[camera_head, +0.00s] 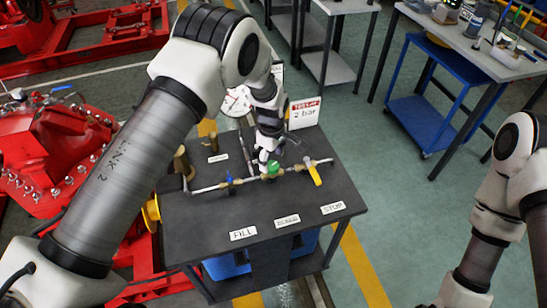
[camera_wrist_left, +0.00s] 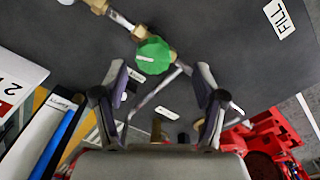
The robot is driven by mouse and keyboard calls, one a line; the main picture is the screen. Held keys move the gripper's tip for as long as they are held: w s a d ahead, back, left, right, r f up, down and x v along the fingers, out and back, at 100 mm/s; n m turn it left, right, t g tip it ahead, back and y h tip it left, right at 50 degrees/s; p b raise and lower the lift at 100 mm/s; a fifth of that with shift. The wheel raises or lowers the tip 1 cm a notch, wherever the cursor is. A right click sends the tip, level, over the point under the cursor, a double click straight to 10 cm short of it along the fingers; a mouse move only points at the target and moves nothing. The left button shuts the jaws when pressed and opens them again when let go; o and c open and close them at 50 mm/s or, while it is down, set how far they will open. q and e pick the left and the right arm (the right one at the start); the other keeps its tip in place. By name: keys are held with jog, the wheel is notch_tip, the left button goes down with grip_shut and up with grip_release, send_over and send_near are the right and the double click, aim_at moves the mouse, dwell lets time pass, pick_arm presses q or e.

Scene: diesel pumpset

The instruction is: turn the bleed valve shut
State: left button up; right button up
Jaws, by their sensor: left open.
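A round green knob (camera_head: 273,167) sits on the middle of a pipe run on the dark bench top (camera_head: 190,222). It looks like the bleed valve; the middle label (camera_head: 287,221) in front of it is hard to read. In the left wrist view the green knob (camera_wrist_left: 153,56) lies just beyond the fingertips, roughly centred between them. My left gripper (camera_head: 264,160) comes down from above, close behind the knob. Its two fingers (camera_wrist_left: 160,78) are spread and hold nothing. I cannot tell whether either touches the knob. My right gripper is out of view.
A blue valve (camera_head: 229,178) sits left of the green knob and a yellow lever (camera_head: 314,174) right of it. A gauge (camera_head: 236,101) and a "2 bar" sign (camera_head: 304,113) stand behind. FILL (camera_head: 243,233) and STOP (camera_head: 333,208) labels lie along the bench front.

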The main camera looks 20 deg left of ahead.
aim_at(273, 164)
pick_arm(q)
jog(key=shift+s+f, duration=0.5)
jog(key=shift+w+f, duration=0.2)
jog(key=shift+f, duration=0.5)
jog(key=shift+w+f, duration=1.1)
jog(key=shift+w, duration=0.05)
jog(key=shift+s+r, duration=0.5)
jog(key=shift+s, duration=0.05)
jog(key=c, duration=1)
jog(key=shift+c, duration=0.7)
jog(key=shift+w+f, duration=0.1)
jog(key=shift+f, duration=0.05)
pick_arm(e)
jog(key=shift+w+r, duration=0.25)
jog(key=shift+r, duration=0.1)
